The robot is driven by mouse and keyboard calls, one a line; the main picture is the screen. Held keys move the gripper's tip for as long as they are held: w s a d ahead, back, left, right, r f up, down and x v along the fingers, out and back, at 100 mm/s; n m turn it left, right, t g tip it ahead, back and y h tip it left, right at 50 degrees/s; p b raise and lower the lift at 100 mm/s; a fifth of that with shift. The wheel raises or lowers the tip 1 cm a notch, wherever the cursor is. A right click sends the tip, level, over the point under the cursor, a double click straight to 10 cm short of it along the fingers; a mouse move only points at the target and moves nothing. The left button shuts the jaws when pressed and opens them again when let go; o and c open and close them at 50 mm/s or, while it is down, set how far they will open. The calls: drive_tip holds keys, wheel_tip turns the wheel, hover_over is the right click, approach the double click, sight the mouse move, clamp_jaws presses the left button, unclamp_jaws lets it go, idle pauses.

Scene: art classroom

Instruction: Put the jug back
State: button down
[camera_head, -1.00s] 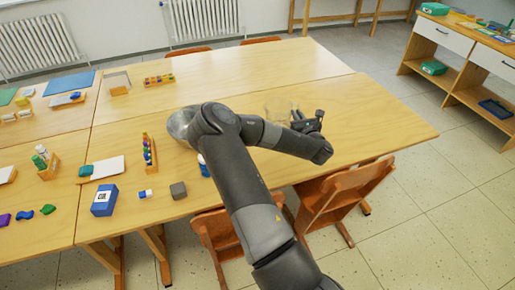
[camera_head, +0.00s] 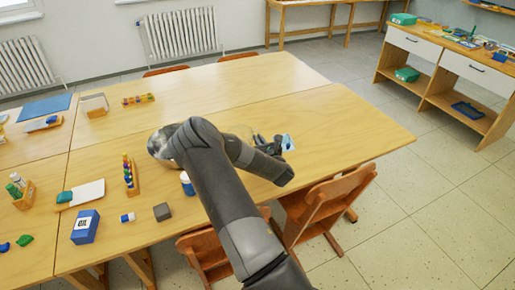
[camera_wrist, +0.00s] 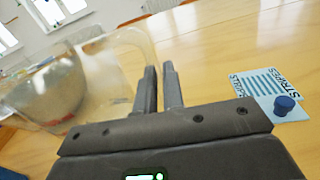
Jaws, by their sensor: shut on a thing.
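The clear see-through jug (camera_wrist: 125,65) is at the left of the wrist view, beside my fingers. In the head view it shows only faintly (camera_head: 241,131) behind my arm. My gripper (camera_wrist: 158,75) has its two fingers close together, shut on the jug at its side; the exact grip, probably at the handle, is hard to make out. In the head view my gripper (camera_head: 272,145) is over the right part of the wooden table (camera_head: 340,125). I cannot tell whether the jug's base touches the table.
A shiny round bowl (camera_head: 158,143) is left of the jug, partly behind my arm. A printed card (camera_wrist: 262,90) with a blue knob (camera_wrist: 285,103) lies right of my gripper. Chairs (camera_head: 325,205) stand at the near edge. The table's right end is clear.

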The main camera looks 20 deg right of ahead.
drive_tip(key=shift+w+a+f, duration=0.15)
drive_tip(key=shift+f, duration=2)
drive_tip(key=shift+f, duration=0.1)
drive_tip(key=c, duration=1.5)
unclamp_jaws()
drive_tip(key=shift+c, duration=0.2)
